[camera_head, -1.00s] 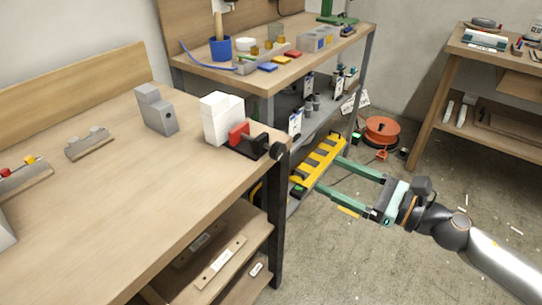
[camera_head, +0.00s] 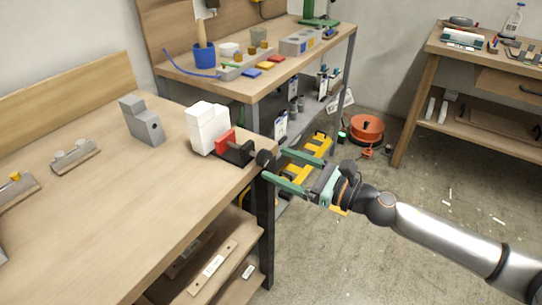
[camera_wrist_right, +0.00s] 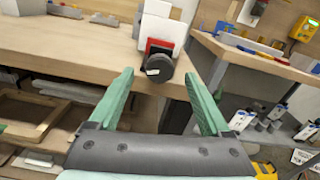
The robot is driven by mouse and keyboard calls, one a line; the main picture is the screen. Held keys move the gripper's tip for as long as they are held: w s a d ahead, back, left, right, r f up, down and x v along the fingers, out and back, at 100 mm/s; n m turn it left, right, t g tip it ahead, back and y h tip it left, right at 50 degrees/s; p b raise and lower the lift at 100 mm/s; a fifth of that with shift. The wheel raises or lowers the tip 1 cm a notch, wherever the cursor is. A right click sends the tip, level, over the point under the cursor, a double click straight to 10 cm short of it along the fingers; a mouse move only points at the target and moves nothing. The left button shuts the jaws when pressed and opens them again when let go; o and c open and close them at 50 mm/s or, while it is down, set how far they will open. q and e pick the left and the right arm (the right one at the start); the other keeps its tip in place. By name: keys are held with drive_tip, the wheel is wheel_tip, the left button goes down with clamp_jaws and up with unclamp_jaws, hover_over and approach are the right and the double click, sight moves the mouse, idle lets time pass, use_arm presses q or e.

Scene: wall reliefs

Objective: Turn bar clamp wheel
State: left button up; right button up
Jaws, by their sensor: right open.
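The bar clamp (camera_head: 238,152) sits at the right edge of the near bench, with a red jaw against a white block (camera_head: 208,130). Its dark wheel (camera_head: 265,158) sticks out past the bench edge. In the right wrist view the black wheel (camera_wrist_right: 159,68) shows ahead, between and beyond the fingertips, with the red jaw (camera_wrist_right: 158,46) behind it. My right gripper (camera_head: 273,165) is open and empty, its green fingers pointing at the wheel. In the wrist view the right gripper (camera_wrist_right: 160,82) spans wider than the wheel. My left gripper is not in view.
A grey stepped block (camera_head: 143,122) and a grey fixture (camera_head: 75,157) stand on the near bench. A second bench (camera_head: 215,85) holds a blue cup and coloured blocks. An orange cable reel (camera_head: 367,129) lies on the floor, with open floor at the right.

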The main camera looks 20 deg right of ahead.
sight(268, 159)
drive_tip(key=shift+p+x, duration=0.4)
drive_tip(key=shift+x, duration=1.25)
clamp_jaws()
